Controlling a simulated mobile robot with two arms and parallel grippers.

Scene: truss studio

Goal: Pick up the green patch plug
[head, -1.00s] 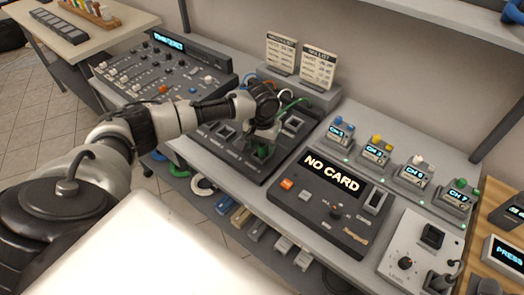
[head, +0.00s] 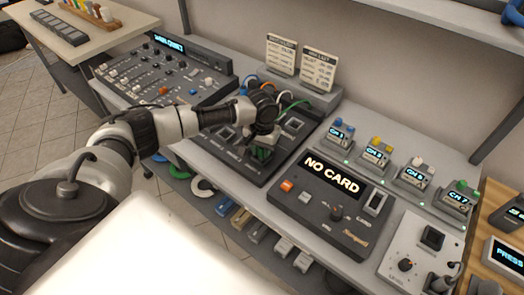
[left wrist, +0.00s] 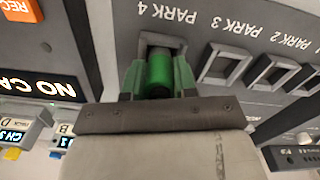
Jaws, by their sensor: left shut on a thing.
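The green patch plug (left wrist: 158,74) sits between the two fingers of my left gripper in the left wrist view, in front of the slot marked PARK 4 (left wrist: 160,42). My left gripper (left wrist: 158,84) is shut on it, one finger on each side. In the head view my left gripper (head: 262,150) points down at the dark patch panel (head: 222,152), and the plug shows only as a small green patch. I cannot tell whether the plug's lower end is still inside the slot. My right gripper is not in view.
Several more park slots (left wrist: 224,64) lie beside PARK 4. A card box reading NO CARD (head: 333,178) stands to the right of the panel. Coloured cables (head: 290,103) run behind the gripper near two list cards (head: 318,65). A mixer (head: 165,72) stands at the left.

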